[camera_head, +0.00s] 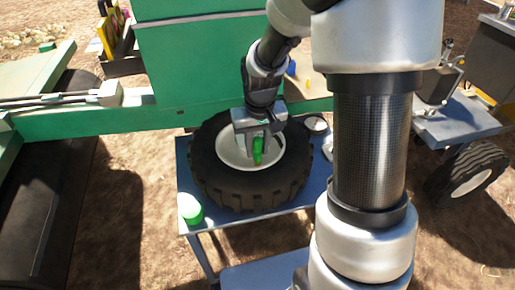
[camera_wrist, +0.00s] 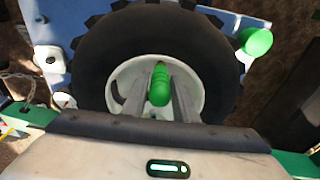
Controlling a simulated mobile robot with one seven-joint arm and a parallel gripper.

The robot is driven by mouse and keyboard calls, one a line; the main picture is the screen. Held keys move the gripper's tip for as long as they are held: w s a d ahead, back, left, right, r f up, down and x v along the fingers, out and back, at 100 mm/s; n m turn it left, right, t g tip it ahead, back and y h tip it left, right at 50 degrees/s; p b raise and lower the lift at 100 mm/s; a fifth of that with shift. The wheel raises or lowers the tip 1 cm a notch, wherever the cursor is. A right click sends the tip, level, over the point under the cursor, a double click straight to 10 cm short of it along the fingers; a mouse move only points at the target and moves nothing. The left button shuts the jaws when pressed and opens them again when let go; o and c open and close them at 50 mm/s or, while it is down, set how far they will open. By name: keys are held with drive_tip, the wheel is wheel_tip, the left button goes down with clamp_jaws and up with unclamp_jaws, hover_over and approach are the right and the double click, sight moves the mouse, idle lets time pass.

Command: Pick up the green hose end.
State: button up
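The green hose end (camera_head: 258,151) is a small bright green piece over the pale hub of a black tyre (camera_head: 213,181). In the wrist view the green hose end (camera_wrist: 159,88) sits between the two fingers of my gripper (camera_wrist: 161,80), with a finger close against each side. My gripper (camera_head: 256,142) points down over the middle of the tyre and appears closed on the hose end. Whether the hose end touches the hub below cannot be told.
The tyre lies flat on a blue table (camera_head: 222,222). A large green machine (camera_head: 205,60) rises behind the table. A wheeled cart (camera_head: 455,128) stands to the right.

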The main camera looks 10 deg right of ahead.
clamp_jaws()
drive_tip(key=shift+r+p, duration=1.3)
drive_tip(key=shift+r, duration=3.7)
